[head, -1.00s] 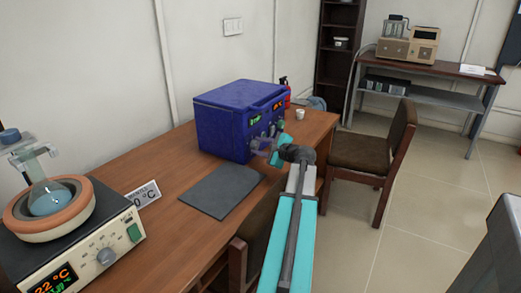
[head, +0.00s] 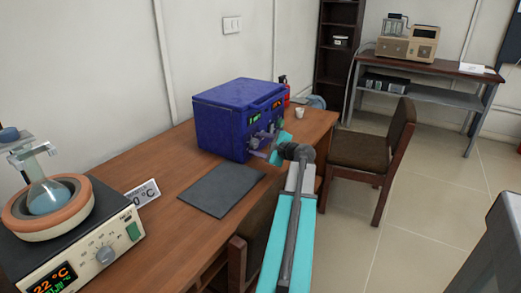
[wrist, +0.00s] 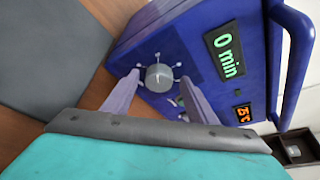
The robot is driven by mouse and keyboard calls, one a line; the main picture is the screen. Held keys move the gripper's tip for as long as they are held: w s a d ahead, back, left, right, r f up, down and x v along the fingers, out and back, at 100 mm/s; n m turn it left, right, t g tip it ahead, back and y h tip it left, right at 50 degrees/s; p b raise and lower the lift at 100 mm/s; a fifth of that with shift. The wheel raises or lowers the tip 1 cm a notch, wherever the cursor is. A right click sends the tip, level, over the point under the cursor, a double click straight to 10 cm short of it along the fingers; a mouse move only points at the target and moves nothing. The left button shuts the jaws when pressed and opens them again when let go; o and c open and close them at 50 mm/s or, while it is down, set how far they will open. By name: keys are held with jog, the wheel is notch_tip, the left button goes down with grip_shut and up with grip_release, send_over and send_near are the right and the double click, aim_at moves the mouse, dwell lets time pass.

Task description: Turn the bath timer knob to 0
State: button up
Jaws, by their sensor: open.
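The blue bath (head: 225,122) stands on the wooden table against the wall. In the wrist view its front panel (wrist: 190,50) shows a green display (wrist: 226,50) reading "0 min" and an orange display (wrist: 243,114) that seems to read 25 °C. The grey round timer knob (wrist: 158,77), ringed by small marks, sits beside the green display. My gripper (wrist: 160,88) is open, its two purple fingers on either side of the knob. I cannot tell whether they touch it. In the head view my gripper (head: 258,145) is at the bath's front, and my arm hides part of the panel.
A dark grey mat (head: 222,189) lies in front of the bath. A heating mantle with a flask (head: 48,205) stands at the left. A white cup (head: 299,112) and red extinguisher (head: 283,91) are beyond the bath. Chairs (head: 370,150) stand close to the table.

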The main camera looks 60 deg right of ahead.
jog(key=shift+r, duration=0.65)
notch_tip(320, 180, up, 2)
jog(key=shift+r, duration=0.1)
jog(key=shift+s+a, duration=0.5)
jog(key=shift+a, duration=0.15)
jog(key=s+a+b, duration=0.3)
jog(key=s+a, duration=0.3)
jog(key=a, duration=0.3)
jog(key=shift+s+a+r, duration=0.3)
jog(key=shift+s+r, duration=0.1)
jog(key=b, duration=0.5)
jog(key=shift+s+a+r, duration=0.1)
jog(key=shift+s+a, duration=0.1)
jog(key=shift+a, duration=0.05)
jog(key=a+b, duration=0.1)
jog(key=b, duration=0.5)
jog(key=shift+s+a+b, duration=0.15)
jog(key=shift+s+b, duration=0.25)
jog(key=shift+s+a+r+b, duration=0.1)
jog(key=shift+a+b, duration=0.05)
jog(key=shift+b, duration=0.35)
